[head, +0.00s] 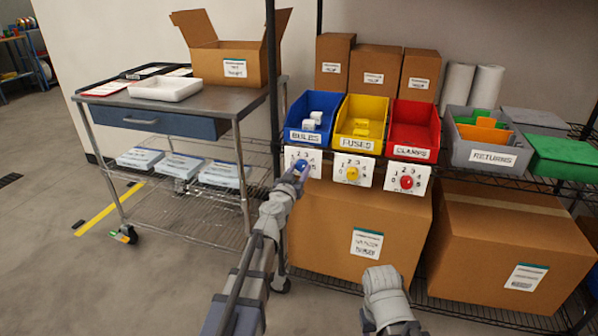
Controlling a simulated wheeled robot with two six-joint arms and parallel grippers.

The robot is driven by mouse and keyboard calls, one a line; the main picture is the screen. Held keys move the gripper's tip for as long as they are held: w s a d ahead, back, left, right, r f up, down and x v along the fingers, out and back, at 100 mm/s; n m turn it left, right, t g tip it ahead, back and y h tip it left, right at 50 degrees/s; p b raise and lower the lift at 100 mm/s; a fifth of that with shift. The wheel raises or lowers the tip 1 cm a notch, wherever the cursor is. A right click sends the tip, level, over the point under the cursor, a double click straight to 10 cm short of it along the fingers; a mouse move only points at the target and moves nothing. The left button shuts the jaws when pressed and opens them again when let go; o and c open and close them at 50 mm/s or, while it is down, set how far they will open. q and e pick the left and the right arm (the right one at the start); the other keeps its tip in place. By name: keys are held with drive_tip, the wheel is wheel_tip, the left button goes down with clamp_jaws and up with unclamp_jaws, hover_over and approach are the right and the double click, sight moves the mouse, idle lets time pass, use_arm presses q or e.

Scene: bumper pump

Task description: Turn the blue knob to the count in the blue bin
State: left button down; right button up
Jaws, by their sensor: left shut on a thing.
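The blue bin (304,134), labelled BULBS, stands at the left of the shelf's bin row. A few small white boxes (309,124) show in it; its walls may hide others. Below it is a white dial plate (290,154) with numbers around a blue knob (301,165). My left gripper (296,175) is shut on the blue knob and partly covers the knob and lower dial. I cannot read where the knob points. My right gripper (381,279) is low, in front of a large carton, away from the dials; its fingers are not clear.
A yellow bin (357,143) and a red bin (413,153) stand to the right, with a yellow knob (352,173) and a red knob (407,182) below. A grey returns bin (487,156) is farther right. A metal cart (180,102) stands left.

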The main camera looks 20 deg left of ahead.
use_arm(q)
drive_tip(key=n, duration=0.7)
drive_tip(key=shift+d+n, duration=0.1)
drive_tip(key=shift+n, duration=0.3)
drive_tip(key=n, duration=0.3)
drive_tip(key=shift+r+n, duration=0.1)
drive_tip(key=shift+n, duration=2)
drive_tip(key=shift+c, duration=2)
unclamp_jaws()
